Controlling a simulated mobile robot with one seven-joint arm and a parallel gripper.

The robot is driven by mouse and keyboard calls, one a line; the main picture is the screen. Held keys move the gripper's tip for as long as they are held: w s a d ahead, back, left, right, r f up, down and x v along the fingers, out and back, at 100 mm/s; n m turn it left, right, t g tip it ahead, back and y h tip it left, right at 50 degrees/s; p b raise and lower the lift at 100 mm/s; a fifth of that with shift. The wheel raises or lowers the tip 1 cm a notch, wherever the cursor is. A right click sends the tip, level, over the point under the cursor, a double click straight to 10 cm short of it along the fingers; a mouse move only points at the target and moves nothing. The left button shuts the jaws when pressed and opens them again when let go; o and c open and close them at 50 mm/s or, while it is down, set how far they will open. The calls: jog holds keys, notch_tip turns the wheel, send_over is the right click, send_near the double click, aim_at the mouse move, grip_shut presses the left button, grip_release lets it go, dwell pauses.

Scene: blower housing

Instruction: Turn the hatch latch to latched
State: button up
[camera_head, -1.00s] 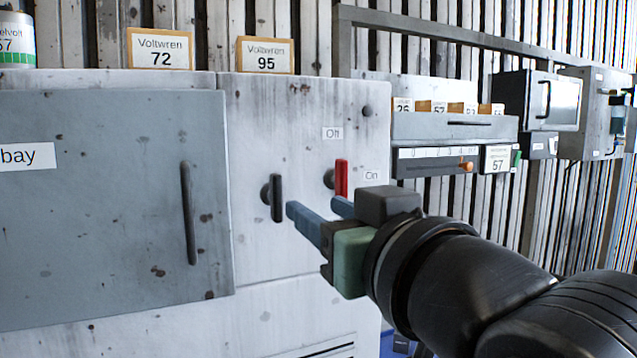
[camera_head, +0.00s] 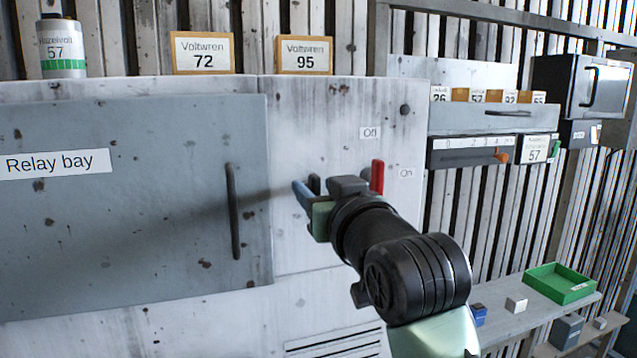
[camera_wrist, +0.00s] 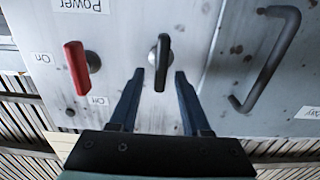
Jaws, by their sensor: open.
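The hatch is the grey door labelled Relay bay (camera_head: 130,240), shut flat against the cabinet. The hatch latch is the dark upright handle just right of the hatch; it shows in the wrist view (camera_wrist: 162,60), and in the head view its top (camera_head: 314,182) is partly hidden by my gripper. My gripper (camera_head: 318,190) is open at the latch. In the wrist view its two fingertips (camera_wrist: 159,75) lie on either side of the latch's lower end, with gaps showing. Whether the tips reach its depth I cannot tell.
A red switch handle (camera_head: 377,176) with On and Off labels stands close right of my gripper. The door's bar handle (camera_head: 233,211) sticks out to the left. A shelf with a green tray (camera_head: 558,284) is at the lower right.

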grip_shut()
dwell(0.5)
jog(key=shift+s+a+f+n+b, duration=0.1)
jog(key=shift+a+f+n+b, duration=0.2)
jog(key=shift+n+b, duration=2.05)
jog(key=shift+s+a+f+n+b, duration=0.2)
jog(key=shift+n+b, duration=1)
jog(key=shift+n, duration=2.4)
jog(key=shift+w+a+f+n+b, duration=0.1)
jog(key=shift+a+f+n+b, duration=0.25)
jog(key=shift+n+b, duration=2)
jog(key=shift+n+p, duration=0.6)
jog(key=shift+n, duration=0.2)
